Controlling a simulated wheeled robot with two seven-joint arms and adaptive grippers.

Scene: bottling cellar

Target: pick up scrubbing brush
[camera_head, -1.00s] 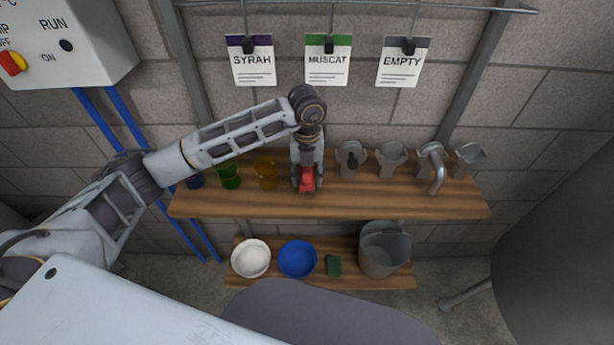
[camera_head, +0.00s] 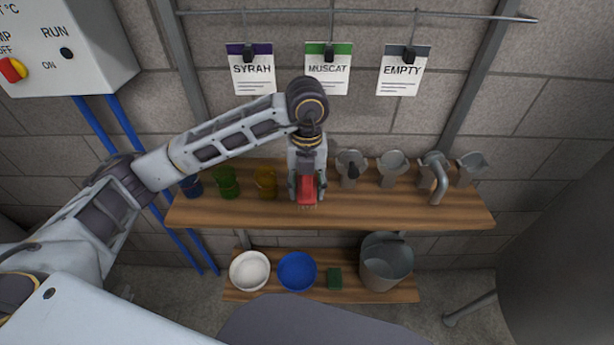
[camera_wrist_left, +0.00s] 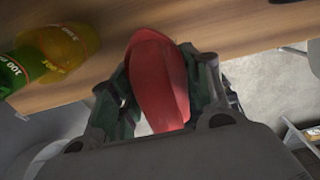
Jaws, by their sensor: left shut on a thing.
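The scrubbing brush (camera_head: 306,189) has a red body, and pale bristles show at its lower end in the head view. My left gripper (camera_head: 307,187) is shut on it, over the upper wooden shelf (camera_head: 400,208). In the left wrist view the red brush (camera_wrist_left: 158,82) sits between the two fingers of my left gripper (camera_wrist_left: 160,90). The shelf edge and the floor show behind it. Whether the brush still touches the shelf cannot be told. My right gripper is not in view.
Several grey metal fittings (camera_head: 391,168) stand right. The lower shelf (camera_head: 318,296) holds a white bowl (camera_head: 249,271), a blue bowl (camera_head: 297,272), a green block (camera_head: 335,279) and a bucket (camera_head: 385,264).

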